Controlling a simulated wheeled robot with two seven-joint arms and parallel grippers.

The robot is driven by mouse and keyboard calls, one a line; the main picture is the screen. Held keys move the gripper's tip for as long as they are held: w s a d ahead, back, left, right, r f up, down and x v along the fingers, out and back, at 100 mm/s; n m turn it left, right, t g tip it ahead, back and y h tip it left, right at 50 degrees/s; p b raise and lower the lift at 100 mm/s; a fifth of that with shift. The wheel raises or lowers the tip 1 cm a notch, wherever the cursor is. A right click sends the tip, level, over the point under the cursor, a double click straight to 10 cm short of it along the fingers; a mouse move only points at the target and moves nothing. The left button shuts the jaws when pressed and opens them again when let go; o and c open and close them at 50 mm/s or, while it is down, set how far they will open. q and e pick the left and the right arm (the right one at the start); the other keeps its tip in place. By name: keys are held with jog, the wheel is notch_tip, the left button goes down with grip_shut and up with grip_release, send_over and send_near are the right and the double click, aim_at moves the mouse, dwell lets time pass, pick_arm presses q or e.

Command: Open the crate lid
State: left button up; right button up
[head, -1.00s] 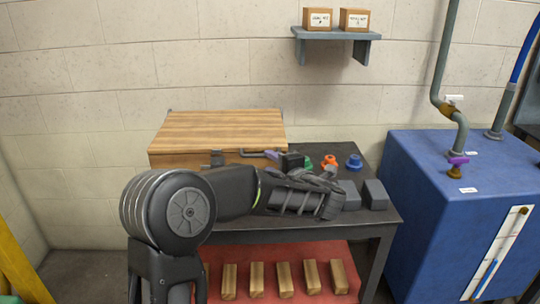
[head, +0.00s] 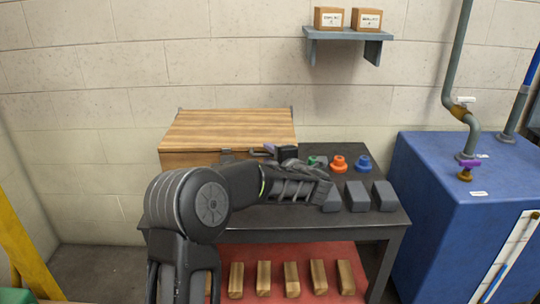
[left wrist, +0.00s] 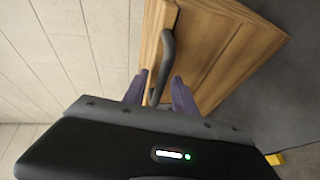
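The wooden crate (head: 190,158) stands on the left of the dark table with its slatted lid (head: 230,128) down. A dark bar handle (head: 256,153) sticks out at the crate's front right. My left gripper (head: 270,150) is at this handle, partly hidden by its own wrist. In the left wrist view, the purple fingers of my left gripper (left wrist: 158,92) are apart, with the handle (left wrist: 167,50) reaching down between them. Gaps show beside the bar. The crate (left wrist: 215,50) fills the upper right there. My right gripper is out of view.
Orange (head: 338,164) and blue (head: 362,163) knobbed parts and several dark grey blocks (head: 357,197) stand on the table (head: 270,218), right of the crate. A blue cabinet (head: 460,230) stands at right. A wall shelf (head: 345,35) holds two boxes.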

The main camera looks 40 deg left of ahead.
pick_arm(q)
grip_shut()
dwell(0.4)
dwell(1.1)
